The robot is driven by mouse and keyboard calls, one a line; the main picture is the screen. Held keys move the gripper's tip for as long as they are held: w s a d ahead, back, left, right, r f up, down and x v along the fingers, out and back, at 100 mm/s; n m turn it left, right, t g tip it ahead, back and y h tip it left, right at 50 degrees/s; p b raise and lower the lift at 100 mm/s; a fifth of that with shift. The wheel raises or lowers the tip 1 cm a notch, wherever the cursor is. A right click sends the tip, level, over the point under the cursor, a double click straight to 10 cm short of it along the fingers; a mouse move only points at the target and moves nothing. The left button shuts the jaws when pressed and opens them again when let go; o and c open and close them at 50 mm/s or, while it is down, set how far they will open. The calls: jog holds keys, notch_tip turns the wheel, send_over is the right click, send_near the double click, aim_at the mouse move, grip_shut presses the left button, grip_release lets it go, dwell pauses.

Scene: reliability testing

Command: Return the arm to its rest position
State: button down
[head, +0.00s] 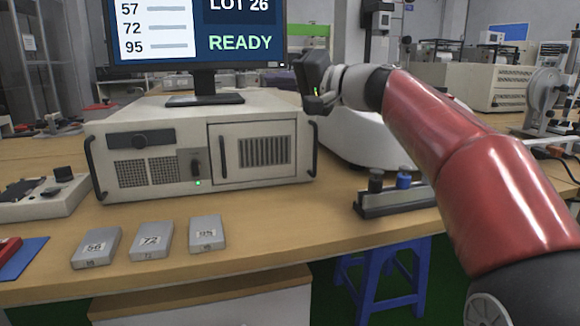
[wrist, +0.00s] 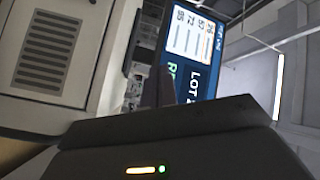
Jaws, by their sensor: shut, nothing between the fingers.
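My arm (head: 430,125), red with a pale wrist, reaches in from the lower right of the head view. It is raised above the bench. My dark gripper (head: 316,88) is at its far end, in front of the right part of the cream instrument box and near the monitor's lower right corner. It is shut and holds nothing.
The cream instrument box (head: 165,135) carries a monitor (head: 205,80). Three grey numbered blocks (head: 151,240) lie in a row on the wooden bench (head: 270,230). A dark holder (head: 395,202) with a blue-capped piece stands below my arm. A blue stool (head: 385,270) is under the bench.

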jog(key=s+d+f+g+h+p, duration=0.25)
jog(key=s+f+h, duration=0.45)
jog(key=s+f, duration=0.45)
jog(key=s+d+f+g+h+p, duration=0.1)
jog(key=s+d+f+h, duration=0.3)
jog(key=s+d+f, duration=0.3)
jog(key=s+d+f+h+p, duration=0.2)
jog(key=s+d+f+h, duration=0.2)
jog(key=s+d+f, duration=0.4)
jog(key=s+f, duration=0.4)
jog(key=f, duration=0.2)
jog(key=shift+s+g+h, duration=0.25)
jog(key=shift+g+h, duration=0.05)
jog(key=shift+g, duration=0.05)
